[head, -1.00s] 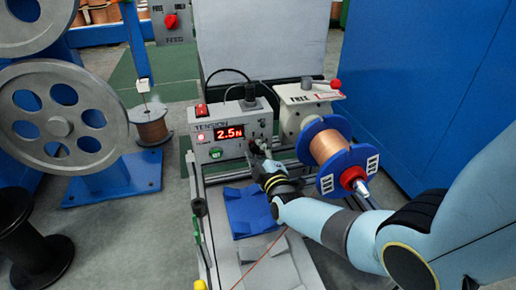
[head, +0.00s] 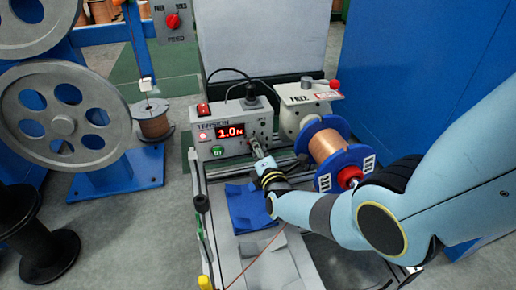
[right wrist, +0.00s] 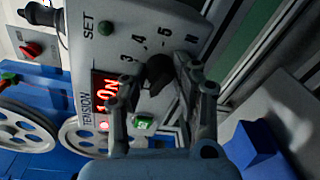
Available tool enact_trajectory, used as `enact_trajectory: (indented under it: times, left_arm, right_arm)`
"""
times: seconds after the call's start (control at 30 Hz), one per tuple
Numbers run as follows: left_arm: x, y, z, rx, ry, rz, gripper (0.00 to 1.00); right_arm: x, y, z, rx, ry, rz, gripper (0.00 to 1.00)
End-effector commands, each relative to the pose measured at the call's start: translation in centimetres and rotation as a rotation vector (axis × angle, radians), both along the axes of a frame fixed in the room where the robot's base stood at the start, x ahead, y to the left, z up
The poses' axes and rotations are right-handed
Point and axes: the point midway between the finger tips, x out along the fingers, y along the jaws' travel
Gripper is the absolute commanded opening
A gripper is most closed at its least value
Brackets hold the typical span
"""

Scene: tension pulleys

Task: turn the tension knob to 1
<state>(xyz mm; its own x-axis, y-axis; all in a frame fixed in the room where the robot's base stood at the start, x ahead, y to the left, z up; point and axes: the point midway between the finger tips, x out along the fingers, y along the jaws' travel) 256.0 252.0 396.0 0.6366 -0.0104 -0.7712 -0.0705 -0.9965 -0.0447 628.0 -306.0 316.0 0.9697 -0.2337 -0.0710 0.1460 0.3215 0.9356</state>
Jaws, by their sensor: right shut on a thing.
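The tension box (head: 233,118) stands on the bench, and its red display (head: 230,131) reads 1.0 N. My right gripper (head: 257,147) is at the box's front, to the right of the display. In the right wrist view, the dark tension knob (right wrist: 158,70) sits between the two fingers of my right gripper (right wrist: 156,82), which is shut on it. Dial numbers 3, 4 and 5 show beside the knob; the rest of the dial is hidden. My left gripper is not in view.
A copper wire spool with blue flanges (head: 335,150) is close to the right of my right gripper. A blue cloth (head: 247,207) lies on the bench below. Grey pulley wheels (head: 65,115) stand at left, and a blue cabinet (head: 420,70) at right.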

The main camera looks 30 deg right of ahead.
Motion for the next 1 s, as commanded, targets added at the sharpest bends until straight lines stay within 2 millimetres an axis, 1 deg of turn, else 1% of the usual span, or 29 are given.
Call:
enact_trajectory:
  times: [0.3, 0.7, 0.73, 0.9, 1.0]
  left_arm:
    - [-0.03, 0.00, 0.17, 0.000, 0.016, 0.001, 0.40]
    - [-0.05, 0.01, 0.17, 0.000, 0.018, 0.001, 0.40]
    - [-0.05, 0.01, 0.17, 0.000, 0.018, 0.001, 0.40]
    - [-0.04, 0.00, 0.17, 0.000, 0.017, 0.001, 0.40]
    - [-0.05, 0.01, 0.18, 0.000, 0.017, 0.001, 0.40]
  right_arm:
    - [0.00, 0.02, -0.01, -0.067, 0.018, -0.001, 0.00]
    - [0.00, 0.01, -0.03, -0.073, 0.020, 0.000, 0.00]
    - [0.00, 0.01, -0.03, -0.073, 0.020, 0.000, 0.32]
    - [0.00, 0.01, -0.01, -0.073, 0.020, 0.000, 0.52]
    - [0.00, 0.01, 0.00, -0.072, 0.018, 0.000, 0.52]
